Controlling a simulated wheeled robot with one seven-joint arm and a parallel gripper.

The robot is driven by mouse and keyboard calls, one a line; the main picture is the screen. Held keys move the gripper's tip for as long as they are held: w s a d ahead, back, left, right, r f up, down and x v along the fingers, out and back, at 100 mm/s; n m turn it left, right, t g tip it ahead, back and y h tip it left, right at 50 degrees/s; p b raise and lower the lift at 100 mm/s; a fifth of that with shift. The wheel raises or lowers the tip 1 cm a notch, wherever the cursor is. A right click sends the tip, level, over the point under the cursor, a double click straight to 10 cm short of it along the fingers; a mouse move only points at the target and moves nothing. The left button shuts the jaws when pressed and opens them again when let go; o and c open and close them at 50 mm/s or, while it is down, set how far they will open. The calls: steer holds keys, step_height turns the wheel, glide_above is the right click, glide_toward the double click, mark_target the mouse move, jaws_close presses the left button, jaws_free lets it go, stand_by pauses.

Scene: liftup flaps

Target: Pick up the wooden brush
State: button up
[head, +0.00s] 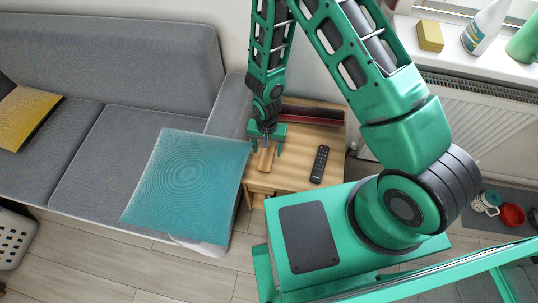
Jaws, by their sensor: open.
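The wooden brush (265,159) lies on the wooden side table (295,177), near its left edge beside the teal cushion. My gripper (266,148) is open and points down right over the brush, with a finger showing on each side. The gripper body hides the far part of the brush. I cannot tell whether the fingers touch it.
A black remote (319,164) lies on the table to the right. A dark red item (312,116) sits at the table's back. The teal cushion (188,188) on the grey sofa (100,150) borders the table's left side. A radiator (480,115) stands right.

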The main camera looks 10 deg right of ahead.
mark_target(267, 153)
steer(key=shift+f, duration=1.35)
steer(key=c, duration=1.3)
steer(key=shift+r, duration=0.2)
step_height(267, 153, up, 10)
steer(key=shift+f, duration=0.15)
